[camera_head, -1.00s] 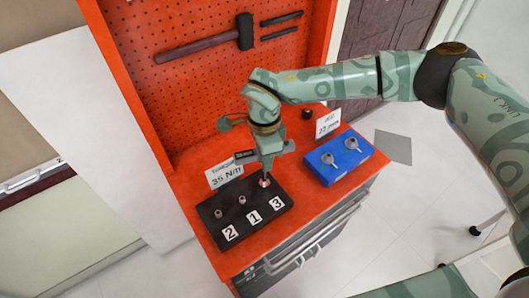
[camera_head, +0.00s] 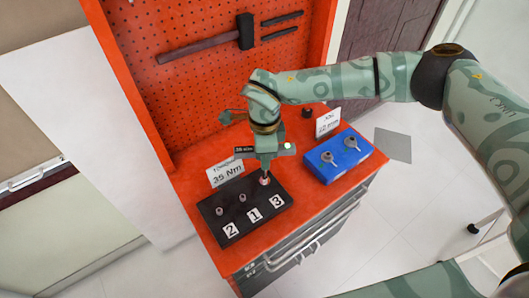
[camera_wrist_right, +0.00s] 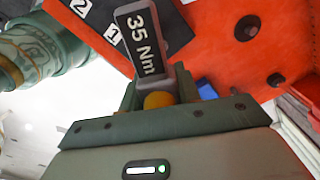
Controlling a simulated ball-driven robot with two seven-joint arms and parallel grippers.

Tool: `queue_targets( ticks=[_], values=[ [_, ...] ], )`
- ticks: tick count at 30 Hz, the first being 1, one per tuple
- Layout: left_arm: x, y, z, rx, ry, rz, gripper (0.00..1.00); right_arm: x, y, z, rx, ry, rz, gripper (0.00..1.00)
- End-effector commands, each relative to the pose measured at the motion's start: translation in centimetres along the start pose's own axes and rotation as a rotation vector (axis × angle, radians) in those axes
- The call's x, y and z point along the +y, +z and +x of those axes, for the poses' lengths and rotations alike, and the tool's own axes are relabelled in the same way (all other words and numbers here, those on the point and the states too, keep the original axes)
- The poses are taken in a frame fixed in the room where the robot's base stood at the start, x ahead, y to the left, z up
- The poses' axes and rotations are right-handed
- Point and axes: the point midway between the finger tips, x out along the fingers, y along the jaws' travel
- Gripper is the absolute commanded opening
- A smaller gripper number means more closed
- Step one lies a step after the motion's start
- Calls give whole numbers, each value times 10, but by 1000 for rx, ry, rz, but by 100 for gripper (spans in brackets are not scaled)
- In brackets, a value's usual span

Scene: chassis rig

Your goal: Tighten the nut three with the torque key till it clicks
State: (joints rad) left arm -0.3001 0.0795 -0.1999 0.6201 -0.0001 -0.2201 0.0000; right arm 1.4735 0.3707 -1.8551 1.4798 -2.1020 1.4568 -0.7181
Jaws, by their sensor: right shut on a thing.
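My right gripper (camera_head: 266,160) points down over the black plate (camera_head: 240,229). It is shut on the torque key, whose dark head marked 35 Nm (camera_wrist_right: 142,40) fills the middle of the right wrist view. In the head view the key's labelled bar (camera_head: 245,151) sticks out left of the gripper. Its lower end stands over nut three (camera_head: 265,181), behind label 3, and mostly hides it. A green light shows right of the gripper in the head view. Nut one (camera_head: 242,198) and nut two (camera_head: 219,211) stand uncovered. My left gripper is out of view.
A blue block (camera_head: 341,171) with two metal pieces stands to the right on the red bench. White signs stand behind the plate (camera_head: 226,172) and the block (camera_head: 327,122). A hammer (camera_head: 205,44) hangs on the perforated red back panel.

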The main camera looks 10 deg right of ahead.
Motion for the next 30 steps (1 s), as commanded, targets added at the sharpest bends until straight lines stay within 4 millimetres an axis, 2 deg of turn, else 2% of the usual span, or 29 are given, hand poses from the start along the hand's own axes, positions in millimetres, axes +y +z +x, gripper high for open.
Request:
queue_targets(
  ticks=[11,30],
  values=[
    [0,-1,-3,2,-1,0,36,-1,0,-5,-2,-3,0,1],
    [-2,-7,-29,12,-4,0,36,0,0,-41,-1,-3,-1,1]
  ],
)
